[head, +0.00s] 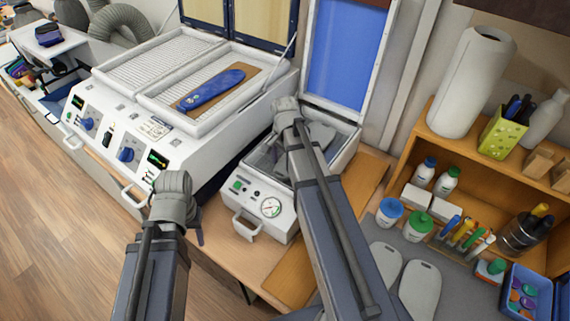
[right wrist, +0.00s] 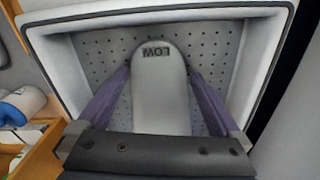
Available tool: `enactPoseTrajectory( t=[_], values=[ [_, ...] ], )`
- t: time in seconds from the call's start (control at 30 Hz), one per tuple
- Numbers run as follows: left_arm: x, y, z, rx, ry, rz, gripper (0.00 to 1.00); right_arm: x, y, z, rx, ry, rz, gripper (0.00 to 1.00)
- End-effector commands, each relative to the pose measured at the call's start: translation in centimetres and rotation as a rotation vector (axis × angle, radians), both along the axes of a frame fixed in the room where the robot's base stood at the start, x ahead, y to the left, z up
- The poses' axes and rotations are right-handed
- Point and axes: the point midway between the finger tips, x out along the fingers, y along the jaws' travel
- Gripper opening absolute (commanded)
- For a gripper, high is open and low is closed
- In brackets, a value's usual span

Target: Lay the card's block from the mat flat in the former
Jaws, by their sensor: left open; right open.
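The former (head: 265,207) is a white box with a gauge and a raised blue-lined lid (head: 345,58). A grey insole-shaped block marked LOW (right wrist: 160,80) lies on its perforated bed (right wrist: 215,50), apparently flat; it partly shows in the head view (head: 321,136). My right gripper (right wrist: 158,98) is open, its fingers on either side of the block; contact is unclear. In the head view my right arm hides its fingertips. The grey mat (head: 455,275) holds two pale insole-shaped blocks (head: 421,288), (head: 384,262). My left gripper (head: 199,237) is open, left of the former, mostly hidden by its arm.
A white heater (head: 110,150) stands left of the former, with a blue insole (head: 212,89) on a brown board in its tray. A wooden shelf (head: 425,120) with bottles and a paper roll (head: 472,80) stands right. A blue bin (head: 530,290) is at the lower right.

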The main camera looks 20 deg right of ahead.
Motion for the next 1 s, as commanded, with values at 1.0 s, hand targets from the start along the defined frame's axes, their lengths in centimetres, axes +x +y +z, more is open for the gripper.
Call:
enactPoseTrajectory(
  t=[1.0],
  values=[
    [0.0,0.0,7.6,-0.002,-0.001,0.015,0.50,0.0,0.0,7.6,-0.001,0.000,0.000,1.00]
  ],
)
